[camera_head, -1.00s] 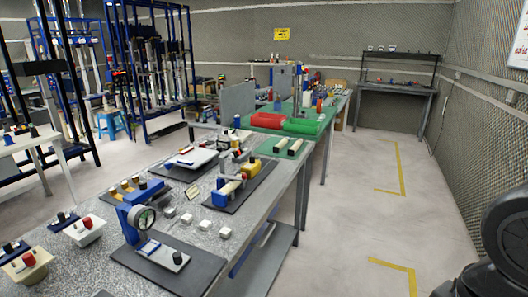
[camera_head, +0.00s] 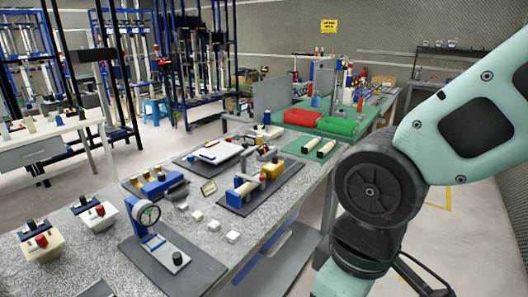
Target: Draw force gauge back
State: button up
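A separate round dial gauge (camera_head: 148,215) stands upright on a blue and white stand over another dark plate, nearer to me. My arm (camera_head: 380,190) fills the right side, bent at a black joint, its lower link leaving the bottom of the picture. My gripper is not in view.
White cubes (camera_head: 213,226) lie on the speckled bench top (camera_head: 190,243) between the two plates. A white flat device (camera_head: 213,152) is behind. Floor (camera_head: 310,240) shows between bench and arm.

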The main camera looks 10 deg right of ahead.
aim_at(275, 167)
jog(key=i+l+u, duration=0.2)
jog(key=i, duration=0.35)
jog(key=i+l+u, duration=0.2)
jog(key=i, duration=0.35)
jog(key=j, duration=0.1)
